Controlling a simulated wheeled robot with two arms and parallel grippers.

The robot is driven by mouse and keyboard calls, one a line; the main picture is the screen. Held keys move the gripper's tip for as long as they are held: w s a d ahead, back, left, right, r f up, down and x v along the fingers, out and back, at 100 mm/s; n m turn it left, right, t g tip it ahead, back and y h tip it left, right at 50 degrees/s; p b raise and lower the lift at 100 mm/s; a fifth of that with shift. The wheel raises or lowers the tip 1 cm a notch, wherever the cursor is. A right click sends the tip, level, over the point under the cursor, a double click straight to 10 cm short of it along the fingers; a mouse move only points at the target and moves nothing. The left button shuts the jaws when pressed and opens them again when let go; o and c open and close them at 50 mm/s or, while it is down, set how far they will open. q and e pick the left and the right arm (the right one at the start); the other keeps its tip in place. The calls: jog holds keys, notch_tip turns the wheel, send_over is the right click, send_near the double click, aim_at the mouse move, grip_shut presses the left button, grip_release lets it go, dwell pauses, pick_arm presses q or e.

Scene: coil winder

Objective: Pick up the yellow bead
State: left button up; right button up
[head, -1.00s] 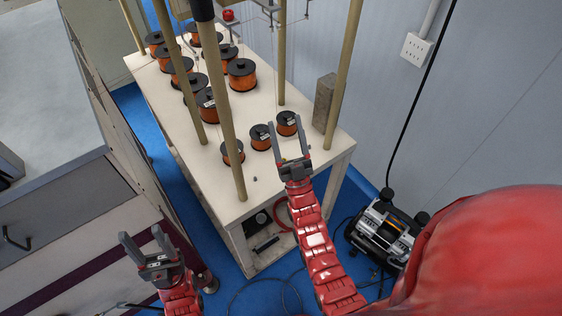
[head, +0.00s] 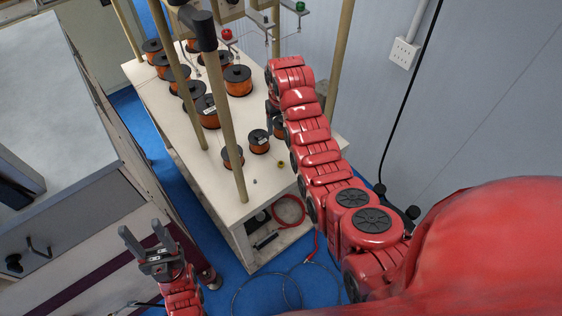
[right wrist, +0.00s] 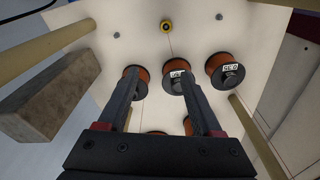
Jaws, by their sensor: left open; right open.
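The yellow bead (head: 281,164) lies on the pale table top near its right front part, just left of my right forearm in the head view. In the right wrist view the small round bead (right wrist: 166,26) shows near the top edge, beyond the fingertips. My right gripper (right wrist: 159,75) is open and empty, its two fingers pointing towards the table with spools behind them. In the head view it is mostly hidden by my right arm. My left gripper (head: 142,234) is open and empty, low at the left, away from the table.
Several copper-wound spools (head: 237,81) stand on the table (head: 222,195); one spool (head: 259,142) is near the bead. Wooden posts (head: 225,125) rise from the table. A stone-like block (right wrist: 50,95) shows left in the wrist view. A grey cabinet (head: 60,235) stands at the left.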

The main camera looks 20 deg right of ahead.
jog(key=s+r, duration=0.1)
jog(key=g+b, duration=0.1)
jog(key=b, duration=0.4)
send_near(281, 163)
jog(key=shift+w+d+f+p, duration=0.1)
jog(key=shift+w+f+p, duration=0.15)
jog(key=shift+f+p, duration=0.45)
jog(key=shift+w+f+p, duration=0.1)
jog(key=shift+f+p, duration=0.25)
jog(key=shift+f, duration=0.6)
jog(key=shift+f+p, duration=0.5)
jog(key=shift+f, duration=0.65)
jog(key=shift+f+b, duration=0.7)
jog(key=shift+f, duration=0.75)
